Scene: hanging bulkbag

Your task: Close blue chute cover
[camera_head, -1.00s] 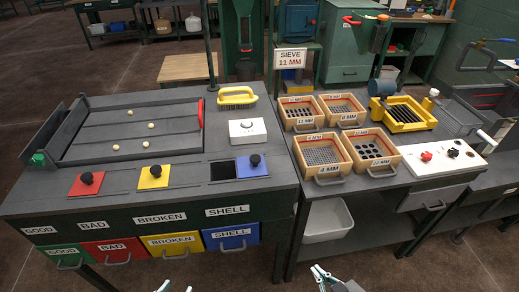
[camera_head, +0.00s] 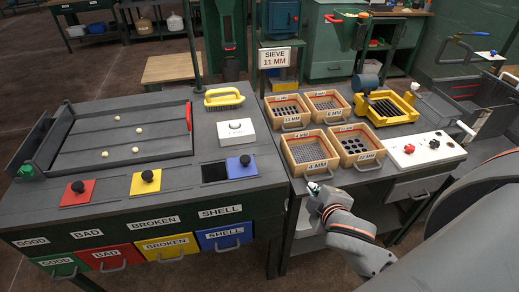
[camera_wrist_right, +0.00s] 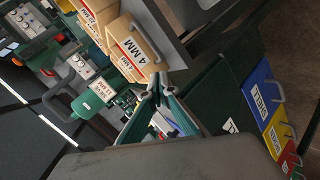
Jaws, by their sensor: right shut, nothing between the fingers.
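The blue chute cover (camera_head: 241,166), with a black knob, lies on the grey sorting table in the head view. It sits to the right of a dark square chute opening (camera_head: 214,172), which is uncovered. My right gripper (camera_head: 313,187) is shut and empty, to the right of the cover and apart from it, near the front of the sieve boxes. Its fingers (camera_wrist_right: 157,88) also show in the wrist view, near a box labelled 4 MM. The cover does not show clearly in the wrist view. My left gripper is out of view.
Red (camera_head: 78,192) and yellow (camera_head: 146,181) covers lie to the left. The 4 MM sieve box (camera_head: 310,150) is close to my right gripper.

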